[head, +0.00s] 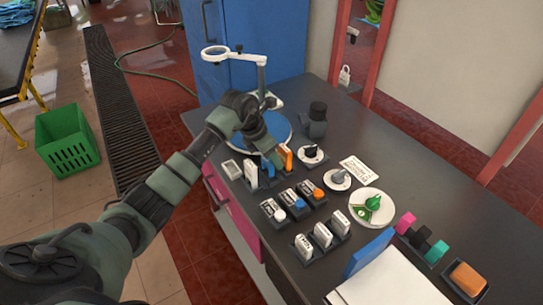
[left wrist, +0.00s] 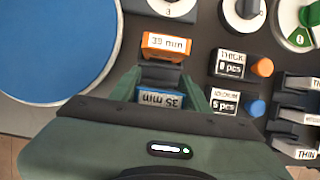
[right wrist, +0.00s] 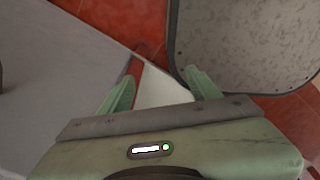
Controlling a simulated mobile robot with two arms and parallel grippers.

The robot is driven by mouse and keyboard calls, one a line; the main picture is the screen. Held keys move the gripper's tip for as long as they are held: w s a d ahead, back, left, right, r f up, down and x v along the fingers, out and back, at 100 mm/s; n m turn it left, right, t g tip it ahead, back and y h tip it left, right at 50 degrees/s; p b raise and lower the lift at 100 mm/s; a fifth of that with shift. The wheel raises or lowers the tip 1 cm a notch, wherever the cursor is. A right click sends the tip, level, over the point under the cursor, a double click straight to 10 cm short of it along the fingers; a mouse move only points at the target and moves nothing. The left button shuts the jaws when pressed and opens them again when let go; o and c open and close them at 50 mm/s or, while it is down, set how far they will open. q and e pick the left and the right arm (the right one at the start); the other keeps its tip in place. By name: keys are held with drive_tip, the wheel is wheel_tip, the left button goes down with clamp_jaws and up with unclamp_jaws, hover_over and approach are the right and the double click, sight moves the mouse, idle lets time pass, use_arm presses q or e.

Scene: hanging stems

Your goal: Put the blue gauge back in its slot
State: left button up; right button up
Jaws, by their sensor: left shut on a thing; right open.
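The blue gauge (left wrist: 160,97), labelled 35 mm, is between the fingers of my left gripper (left wrist: 161,88) in the left wrist view. A little of its blue also shows below the gripper in the head view (head: 268,169). The orange gauge (left wrist: 166,46), labelled 30 mm, stands just beyond it; in the head view it shows beside the gripper (head: 286,156). My left gripper is shut on the blue gauge, low over the dark holders. The gauge's lower end and its slot are hidden, so I cannot tell whether it is seated. My right gripper (right wrist: 160,84) is open and empty, away from the table.
Racks with labelled blocks (head: 297,200) stand in front, and round dials (head: 338,179) to the right. A blue round mat (head: 271,128) and a magnifier stand (head: 261,75) are behind.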

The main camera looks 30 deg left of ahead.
use_arm(q)
drive_tip(key=shift+f+b, duration=0.8)
drive_tip(key=shift+f, duration=0.25)
drive_tip(key=o, duration=1.3)
drive_tip(key=shift+o, duration=0.2)
drive_tip(key=shift+r, duration=0.1)
drive_tip(key=b+v, duration=0.1)
drive_tip(key=v, duration=0.6)
drive_tip(key=shift+s+r+b, duration=0.15)
drive_tip(key=shift+r+b, duration=0.1)
drive_tip(key=shift+b, duration=0.1)
drive_tip(key=shift+a, duration=0.1)
